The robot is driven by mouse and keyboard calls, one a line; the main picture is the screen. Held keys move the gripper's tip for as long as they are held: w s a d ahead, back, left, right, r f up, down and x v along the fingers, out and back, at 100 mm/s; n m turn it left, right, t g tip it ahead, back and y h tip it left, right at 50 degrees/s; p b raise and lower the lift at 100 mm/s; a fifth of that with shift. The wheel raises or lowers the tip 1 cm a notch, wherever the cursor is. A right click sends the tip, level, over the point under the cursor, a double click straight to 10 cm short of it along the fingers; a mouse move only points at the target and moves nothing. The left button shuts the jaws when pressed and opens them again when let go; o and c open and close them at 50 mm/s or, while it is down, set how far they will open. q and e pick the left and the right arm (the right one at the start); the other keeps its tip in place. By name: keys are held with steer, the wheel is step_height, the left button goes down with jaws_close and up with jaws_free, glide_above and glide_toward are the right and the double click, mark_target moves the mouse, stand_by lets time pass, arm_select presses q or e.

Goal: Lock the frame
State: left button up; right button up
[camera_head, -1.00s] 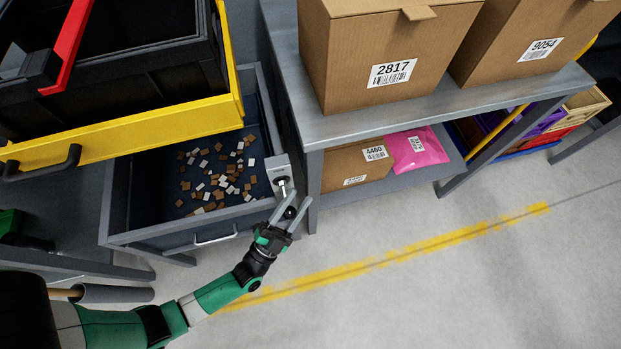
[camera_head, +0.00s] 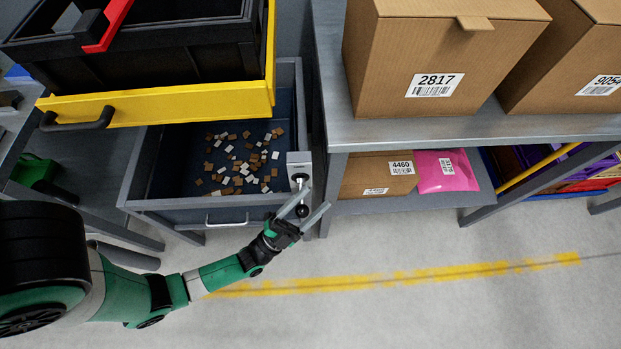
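A yellow frame (camera_head: 170,102) with a black handle (camera_head: 78,119) sits at the upper left, above an open grey drawer (camera_head: 145,204). A small grey lock block (camera_head: 299,158) with a silver cylinder and a black round knob (camera_head: 302,210) is at the drawer's front right corner. My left gripper (camera_head: 315,198) is at this corner with its two grey fingers spread on either side of the knob. Whether a finger touches the knob I cannot tell. My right gripper is not in view.
A black crate (camera_head: 190,48) with a red bar (camera_head: 108,25) rests on the yellow frame. Several brown and white chips (camera_head: 240,165) lie in the drawer. A grey bench (camera_head: 450,128) carrying cardboard boxes (camera_head: 450,60) stands close on the right. The floor in front is clear.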

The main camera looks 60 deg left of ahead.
arm_select(q)
steer(key=shift+f, duration=0.1)
stand_by(0.3)
steer(key=b+v, duration=0.1)
steer(key=v, duration=1)
steer(key=shift+s, duration=0.3)
